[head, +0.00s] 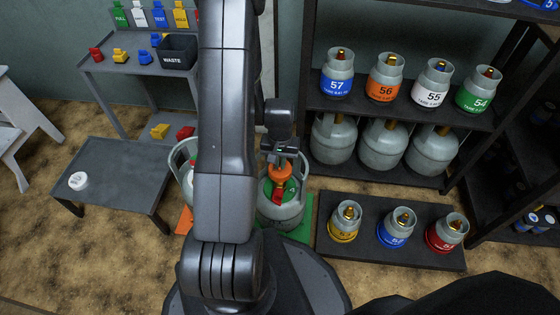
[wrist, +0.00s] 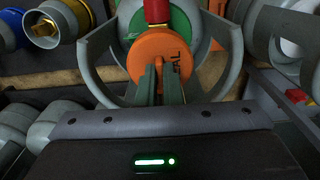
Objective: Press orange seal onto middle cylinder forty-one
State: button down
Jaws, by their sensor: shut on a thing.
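I cannot tell whether the seal touches the cylinder. Its number is not readable. Another grey cylinder (head: 183,160) stands to the left, partly hidden by my arm. Anything between these two cylinders is hidden by my arm.
A low dark rack (head: 390,258) with yellow, blue and red banded cylinders stands at right. Shelves behind (head: 405,108) hold cylinders labelled 57, 56, 55 and 54. A low grey table (head: 118,185) with a white disc (head: 78,180) and a WASTE bin (head: 180,52) are at left.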

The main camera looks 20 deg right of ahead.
jog(key=shift+f+b, duration=0.6)
jog(key=shift+f, duration=0.25)
jog(key=c, duration=1.5)
grip_release()
jog(key=shift+r, duration=0.1)
notch_tip(320, 180, up, 14)
jog(key=p, duration=0.5)
notch_tip(320, 180, down, 14)
jog(key=b, duration=0.5)
jog(key=shift+r+p, duration=0.25)
jog(key=shift+p, duration=0.05)
